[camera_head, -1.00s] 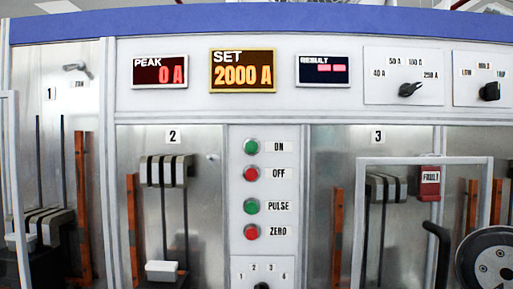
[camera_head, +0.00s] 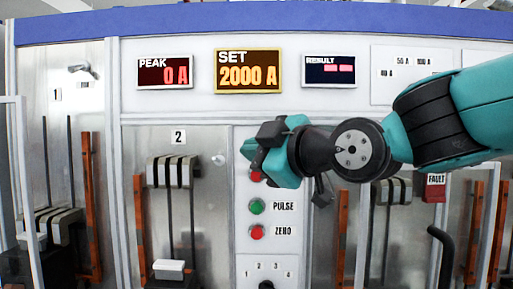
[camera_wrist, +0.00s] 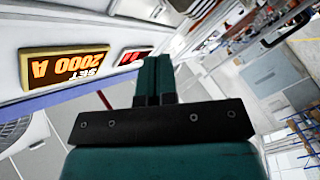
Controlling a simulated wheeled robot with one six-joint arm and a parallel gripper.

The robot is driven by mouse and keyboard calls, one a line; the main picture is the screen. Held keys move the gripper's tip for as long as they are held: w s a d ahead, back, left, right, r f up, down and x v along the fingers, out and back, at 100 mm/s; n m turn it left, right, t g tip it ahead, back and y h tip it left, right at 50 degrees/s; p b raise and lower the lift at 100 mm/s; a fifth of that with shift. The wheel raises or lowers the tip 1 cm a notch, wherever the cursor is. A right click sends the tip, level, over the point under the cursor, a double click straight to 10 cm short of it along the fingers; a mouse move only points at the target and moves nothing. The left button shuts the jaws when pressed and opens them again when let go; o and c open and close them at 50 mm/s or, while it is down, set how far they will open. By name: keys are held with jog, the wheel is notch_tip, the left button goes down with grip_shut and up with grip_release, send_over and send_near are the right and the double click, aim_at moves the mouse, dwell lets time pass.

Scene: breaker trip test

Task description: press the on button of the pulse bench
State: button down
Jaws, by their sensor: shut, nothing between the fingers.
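The pulse bench is a light grey panel with a column of buttons. The green on button and its label are hidden behind my gripper (camera_head: 250,149), which covers that spot in the head view. I cannot tell whether the fingertips touch the button. The red off button (camera_head: 256,177) shows partly just below the gripper. The green pulse button (camera_head: 257,207) and red zero button (camera_head: 257,232) are clear below it. In the wrist view my gripper's teal fingers (camera_wrist: 154,75) are together with nothing between them.
The set display (camera_head: 248,71) reads 2000 A and the peak display (camera_head: 165,72) 0 A. The result display (camera_head: 330,70) shows red dashes. A selector (camera_head: 266,284) sits below the buttons. A black handle (camera_head: 441,255) and a red fault tag (camera_head: 434,190) are at the right.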

jog(key=shift+w, duration=0.1)
jog(key=w+p, duration=0.3)
jog(key=w, duration=0.5)
jog(key=shift+w+d, duration=0.2)
jog(key=shift+w, duration=0.15)
jog(key=shift+f, duration=0.1)
dwell(1.8)
jog(key=shift+w, duration=0.4)
jog(key=shift+w, duration=0.5)
dwell(0.6)
jog(key=shift+s+b, duration=0.15)
jog(key=shift+b, duration=0.25)
jog(key=shift+s+b, duration=0.65)
jog(key=shift+s, duration=0.15)
